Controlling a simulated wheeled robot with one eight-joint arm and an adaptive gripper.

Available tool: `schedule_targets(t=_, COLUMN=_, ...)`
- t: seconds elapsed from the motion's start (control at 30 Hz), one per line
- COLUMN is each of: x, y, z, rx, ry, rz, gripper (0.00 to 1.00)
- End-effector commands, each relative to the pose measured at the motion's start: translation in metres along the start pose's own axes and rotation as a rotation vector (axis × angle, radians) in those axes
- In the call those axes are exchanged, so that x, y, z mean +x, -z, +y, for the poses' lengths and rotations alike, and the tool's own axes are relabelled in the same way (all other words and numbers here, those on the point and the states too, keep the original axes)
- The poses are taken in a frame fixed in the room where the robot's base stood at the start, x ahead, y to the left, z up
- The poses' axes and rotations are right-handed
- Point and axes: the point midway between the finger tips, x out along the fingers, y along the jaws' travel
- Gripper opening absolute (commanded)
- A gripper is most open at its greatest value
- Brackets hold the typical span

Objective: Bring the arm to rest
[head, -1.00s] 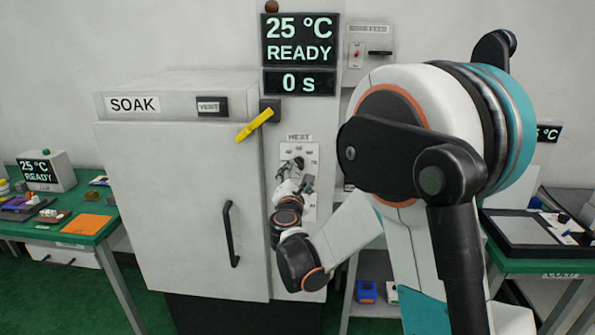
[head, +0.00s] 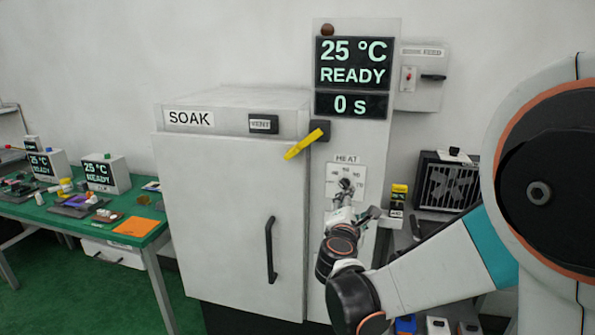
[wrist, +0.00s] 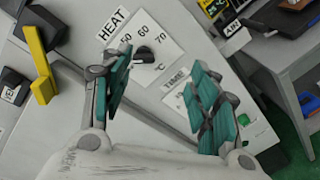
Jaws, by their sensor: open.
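My arm reaches in from the right of the head view. My gripper (head: 358,212) is in front of the HEAT panel (head: 333,182) of the SOAK oven (head: 225,225). In the wrist view my gripper (wrist: 163,88) has its teal-padded fingers wide apart, with nothing between them. The HEAT dial's black knob (wrist: 143,54) shows beyond the fingers, with 50, 60 and 70 marked around it. I cannot tell from the head view how far the fingers stand off the panel.
A yellow lever (head: 304,144) slants at the oven door's upper right; the door looks shut. The display (head: 353,62) reads 25 °C READY and 0 s. A green table (head: 38,209) with small items stands left. A dark grilled unit (head: 447,183) is at right.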

Motion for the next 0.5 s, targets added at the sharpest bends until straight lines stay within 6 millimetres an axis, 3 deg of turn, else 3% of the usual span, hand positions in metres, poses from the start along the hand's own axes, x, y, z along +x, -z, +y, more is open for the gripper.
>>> schedule_targets(t=0.03, x=-0.008, y=-0.015, z=-0.004, rx=0.074, ry=0.039, rz=0.0, gripper=0.55)
schedule_targets(t=0.2, x=-0.038, y=-0.053, z=-0.023, rx=0.361, ry=0.186, rz=0.0, gripper=0.55)
schedule_targets(t=0.5, x=-0.112, y=-0.092, z=-0.065, rx=0.855, ry=0.453, rz=-0.024, gripper=0.55)
